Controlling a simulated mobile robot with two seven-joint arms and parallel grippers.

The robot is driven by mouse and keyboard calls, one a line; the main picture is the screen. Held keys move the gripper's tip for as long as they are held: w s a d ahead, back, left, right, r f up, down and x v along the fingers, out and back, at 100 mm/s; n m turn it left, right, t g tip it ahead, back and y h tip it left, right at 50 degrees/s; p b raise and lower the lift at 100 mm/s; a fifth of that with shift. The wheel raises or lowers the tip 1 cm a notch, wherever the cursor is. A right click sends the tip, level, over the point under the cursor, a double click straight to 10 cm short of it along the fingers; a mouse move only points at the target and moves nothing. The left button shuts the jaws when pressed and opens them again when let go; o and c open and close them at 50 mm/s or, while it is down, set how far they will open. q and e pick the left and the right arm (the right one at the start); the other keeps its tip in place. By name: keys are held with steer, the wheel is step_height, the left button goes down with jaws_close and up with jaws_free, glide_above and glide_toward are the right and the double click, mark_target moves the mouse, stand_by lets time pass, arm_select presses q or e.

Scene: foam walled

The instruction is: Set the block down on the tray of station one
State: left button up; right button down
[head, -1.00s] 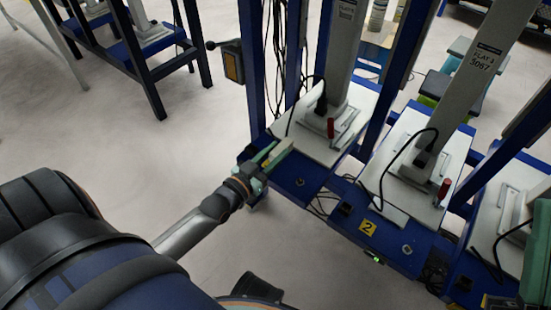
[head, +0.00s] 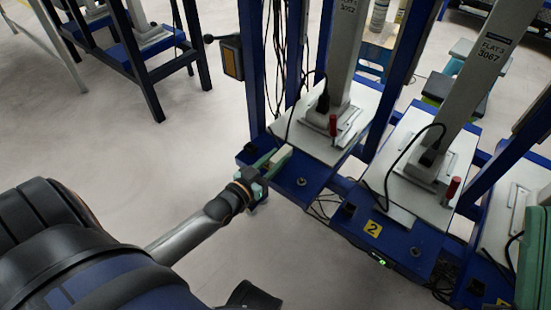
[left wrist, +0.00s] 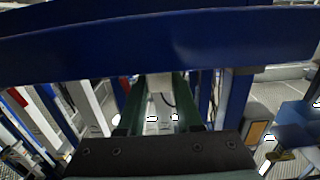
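A small cream block (head: 281,158) is at the tip of my left gripper (head: 274,157), beside a green finger in the head view. The fingers appear to be shut on it. In the left wrist view the two green fingers (left wrist: 160,95) stand apart with a pale shape between their tips. The leftmost station has a pale tray (head: 316,150) on a blue frame, and I see no number on it. The block is at the near left edge of this tray; I cannot tell whether it touches.
A grey column and a red-handled clamp (head: 333,124) stand on the leftmost tray, with a black cable. A second station marked 2 (head: 371,229) is to its right. Blue uprights (head: 250,75) flank the stations. In the left wrist view a blue beam (left wrist: 160,42) crosses close ahead.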

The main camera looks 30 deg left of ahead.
arm_select(q)
steer(key=o, duration=0.4)
steer(key=shift+r, duration=0.15)
steer(key=s+p, duration=0.4)
steer(key=s, duration=0.8)
steer(key=w+d+r+m+t+h, duration=0.1)
steer(key=d+r+m+h, duration=0.1)
steer(key=d+r, duration=0.35)
steer(key=d+r+m+t+h, duration=0.1)
steer(key=d+r+h, duration=0.1)
steer(key=r, duration=0.6)
steer(key=w+d+r+m+t+h, duration=0.1)
steer(key=d+r+m+t+h, duration=0.1)
steer(key=d+r, duration=0.35)
steer(key=s+d+r+m+h, duration=0.2)
steer(key=s+r+m+h, duration=0.1)
steer(key=r, duration=0.6)
steer(key=s+d+r+m+h, duration=0.2)
steer(key=s+r+h, duration=0.2)
steer(key=r, duration=0.6)
steer(key=shift+s+d+m+t+h, duration=0.2)
steer(key=shift+d+m+t+h, duration=0.1)
steer(key=shift+m+h, duration=0.1)
steer(key=shift+r, duration=0.1)
